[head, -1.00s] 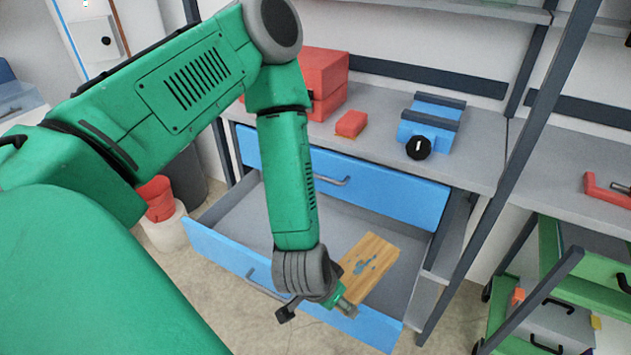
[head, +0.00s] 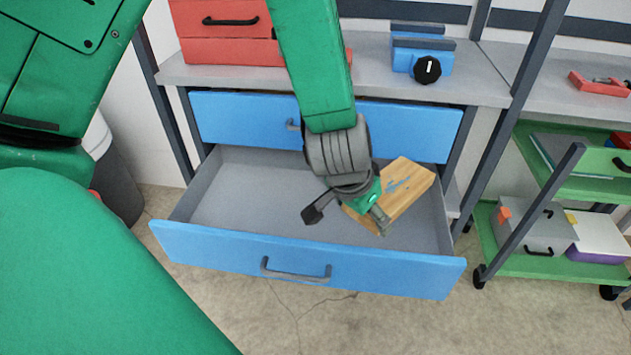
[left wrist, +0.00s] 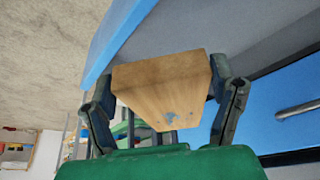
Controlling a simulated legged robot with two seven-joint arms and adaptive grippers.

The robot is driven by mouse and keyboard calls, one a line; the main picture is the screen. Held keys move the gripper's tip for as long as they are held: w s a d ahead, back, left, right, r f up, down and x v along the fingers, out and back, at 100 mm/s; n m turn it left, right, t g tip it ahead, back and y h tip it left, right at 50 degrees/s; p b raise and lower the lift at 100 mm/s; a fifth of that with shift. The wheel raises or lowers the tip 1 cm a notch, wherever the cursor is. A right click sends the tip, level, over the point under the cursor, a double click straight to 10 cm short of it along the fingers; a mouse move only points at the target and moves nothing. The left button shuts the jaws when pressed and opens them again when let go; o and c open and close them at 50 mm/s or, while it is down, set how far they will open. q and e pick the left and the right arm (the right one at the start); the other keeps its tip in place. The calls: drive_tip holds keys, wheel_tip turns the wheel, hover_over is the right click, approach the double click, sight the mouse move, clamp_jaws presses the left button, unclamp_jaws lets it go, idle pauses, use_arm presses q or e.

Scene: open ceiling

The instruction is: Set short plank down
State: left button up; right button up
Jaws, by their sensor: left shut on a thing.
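The short plank (head: 404,187) is light wood with a blue-grey mark on its face. In the head view it is over the right part of the open blue drawer (head: 200,245); I cannot tell whether it touches the drawer floor. My left gripper (head: 381,222) is shut on the plank near its lower end. In the left wrist view the plank (left wrist: 165,85) sits between the two fingers of my left gripper (left wrist: 168,100), with the drawer's front panel behind it. My right gripper is not in view.
A grey bench top (head: 375,90) above the drawer holds a red toolbox (head: 220,35) and a blue vise-like device (head: 425,55). A green cart (head: 555,262) stands at the right. The drawer's left part is empty. A dark post (head: 515,110) rises right of it.

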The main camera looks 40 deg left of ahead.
use_arm(q)
drive_tip(key=w+m+b, duration=0.1)
drive_tip(key=w+f+m+h, duration=0.1)
drive_tip(key=w, duration=0.1)
drive_tip(key=shift+w+a+b, duration=0.15)
drive_tip(key=shift+a+b, duration=0.05)
drive_tip(key=shift+b, duration=0.2)
drive_tip(key=w+a+f+m+g+h, duration=0.1)
drive_tip(key=w+a+f+m+h, duration=0.1)
drive_tip(key=w+a+f+m, duration=0.25)
drive_tip(key=m+g, duration=0.1)
drive_tip(key=m, duration=0.3)
hover_over(339, 231)
wheel_tip(339, 231, down, 4)
drive_tip(key=f+b, duration=0.1)
drive_tip(key=f, duration=0.2)
drive_tip(key=a+f+b, duration=0.1)
drive_tip(key=f, duration=0.2)
drive_tip(key=shift+s+a, duration=0.1)
drive_tip(key=shift+s, duration=0.1)
drive_tip(key=f, duration=0.1)
drive_tip(key=f+b, duration=0.1)
drive_tip(key=f, duration=0.2)
drive_tip(key=shift+d+b, duration=0.25)
drive_tip(key=shift+b, duration=0.05)
drive_tip(key=shift+r, duration=0.1)
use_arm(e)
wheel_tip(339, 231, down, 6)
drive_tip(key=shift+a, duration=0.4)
